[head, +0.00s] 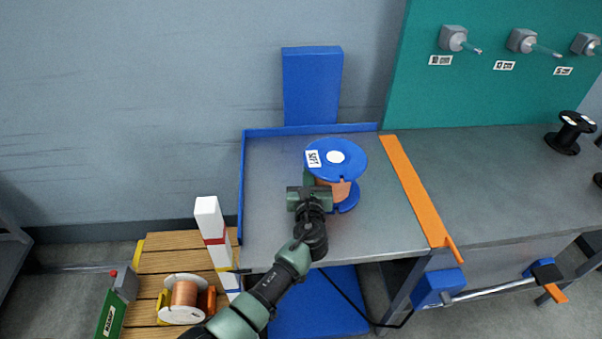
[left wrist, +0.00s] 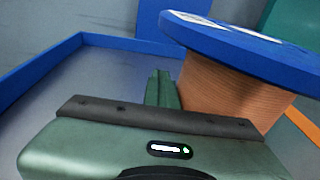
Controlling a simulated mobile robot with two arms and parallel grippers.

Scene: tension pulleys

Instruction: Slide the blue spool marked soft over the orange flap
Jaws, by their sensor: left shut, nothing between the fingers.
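The blue spool marked SOFT (head: 349,158) stands upright on the grey table, wound with copper-coloured wire. In the left wrist view the spool's winding (left wrist: 225,100) and blue top flange fill the right side. The orange flap (head: 412,185) is a long strip on the table to the right of the spool, with free table between them. My left gripper (head: 309,182) is shut and empty, at the left side of the spool below its top flange. In the left wrist view its fingers (left wrist: 161,88) are close beside the winding; I cannot tell whether they touch it. My right gripper is not in view.
A blue rim (head: 242,190) borders the table's left and back. Right of the flap, a grey bench (head: 480,180) is clear near the flap, with a black spool (head: 570,132) farther right. A striped post (head: 215,240) and a white spool (head: 185,298) stand on a pallet at lower left.

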